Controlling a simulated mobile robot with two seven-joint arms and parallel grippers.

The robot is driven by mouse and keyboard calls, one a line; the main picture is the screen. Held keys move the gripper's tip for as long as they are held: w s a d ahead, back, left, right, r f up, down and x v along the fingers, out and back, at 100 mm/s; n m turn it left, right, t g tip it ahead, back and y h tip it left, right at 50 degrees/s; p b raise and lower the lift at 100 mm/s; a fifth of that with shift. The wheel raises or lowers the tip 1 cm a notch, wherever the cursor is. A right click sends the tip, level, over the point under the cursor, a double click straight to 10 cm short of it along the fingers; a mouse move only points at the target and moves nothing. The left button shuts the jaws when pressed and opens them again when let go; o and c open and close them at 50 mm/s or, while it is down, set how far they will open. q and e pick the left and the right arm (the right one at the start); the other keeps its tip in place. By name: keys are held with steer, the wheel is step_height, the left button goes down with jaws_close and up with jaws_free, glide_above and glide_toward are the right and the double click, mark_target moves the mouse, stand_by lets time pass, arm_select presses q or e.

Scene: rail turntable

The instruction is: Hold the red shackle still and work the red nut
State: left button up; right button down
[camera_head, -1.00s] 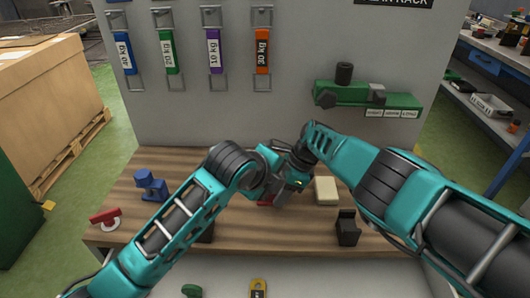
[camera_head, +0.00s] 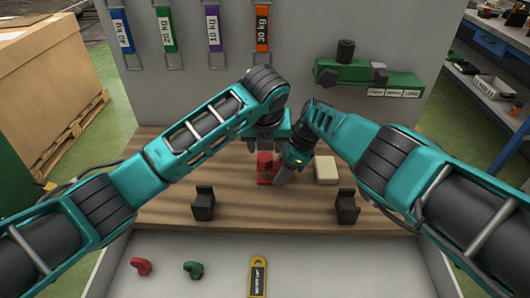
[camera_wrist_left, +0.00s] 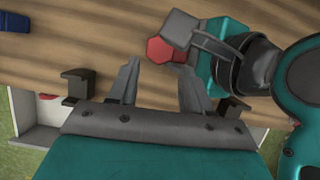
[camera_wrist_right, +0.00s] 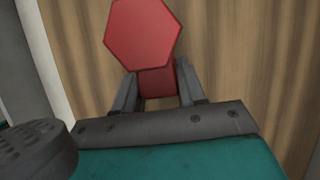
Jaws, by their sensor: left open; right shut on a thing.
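The red nut (camera_wrist_right: 142,35) is a hexagonal head on top of a red body, which I take for the red shackle (camera_wrist_right: 157,84). In the head view the red shackle (camera_head: 265,168) stands on the wooden table top, partly hidden by my grippers. My right gripper (camera_wrist_right: 155,88) is shut on the red body just below the hexagon. My left gripper (camera_wrist_left: 157,75) is open and empty. In the left wrist view the red nut (camera_wrist_left: 166,50) shows just beyond its fingertips, apart from them, beside my right gripper.
Two black brackets (camera_head: 203,203) (camera_head: 347,206) stand near the table's front. A cream block (camera_head: 326,169) lies right of the shackle. A green fixture (camera_head: 368,80) sits on the panel behind. Red (camera_head: 141,267) and green (camera_head: 193,269) hooks lie in front.

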mark_target(265, 157)
arm_select(q)
steer(key=x, duration=0.7)
steer(key=shift+c, duration=0.2)
